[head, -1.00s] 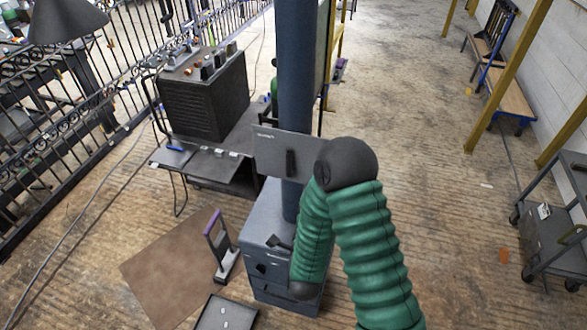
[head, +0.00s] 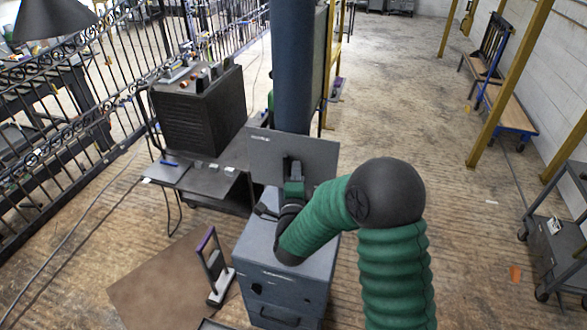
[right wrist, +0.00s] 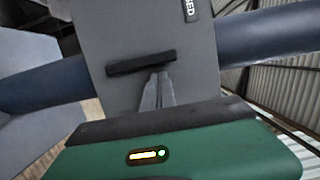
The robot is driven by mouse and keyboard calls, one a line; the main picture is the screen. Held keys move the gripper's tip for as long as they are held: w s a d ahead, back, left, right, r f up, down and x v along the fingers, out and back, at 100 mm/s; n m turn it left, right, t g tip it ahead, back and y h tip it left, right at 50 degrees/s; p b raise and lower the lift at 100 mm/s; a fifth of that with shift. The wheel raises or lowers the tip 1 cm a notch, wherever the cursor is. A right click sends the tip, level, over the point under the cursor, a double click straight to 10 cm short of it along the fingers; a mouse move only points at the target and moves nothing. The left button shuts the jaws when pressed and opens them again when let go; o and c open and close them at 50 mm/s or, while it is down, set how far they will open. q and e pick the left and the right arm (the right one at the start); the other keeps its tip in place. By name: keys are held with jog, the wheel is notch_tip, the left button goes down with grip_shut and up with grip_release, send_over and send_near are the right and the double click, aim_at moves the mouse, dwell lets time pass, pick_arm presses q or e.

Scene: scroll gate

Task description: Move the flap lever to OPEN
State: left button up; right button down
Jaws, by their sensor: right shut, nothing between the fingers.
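The flap lever is a black bar (right wrist: 142,62) on a grey panel (right wrist: 185,85) in the right wrist view. A white label ending in "SED" (right wrist: 191,9) sits near the panel's edge. The head view shows the same panel (head: 265,148) on the blue column, with the lever largely hidden by my gripper. My right gripper (right wrist: 158,90) is shut and empty, its fingertips close beside the bar, toward its right end in the right wrist view. I cannot tell whether they touch it. It also shows in the head view (head: 292,172), in front of the panel. My left gripper is out of view.
A grey-blue cabinet (head: 285,270) stands below the panel. The blue column (head: 292,65) rises behind it. A black box (head: 200,105) on a dark table stands to the left.

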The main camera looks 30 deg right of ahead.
jog(key=shift+w+a, duration=0.15)
jog(key=shift+a, duration=0.2)
jog(key=shift+a, duration=0.1)
jog(key=shift+w+r+n, duration=0.1)
jog(key=shift+w+n, duration=0.05)
jog(key=shift+n, duration=0.15)
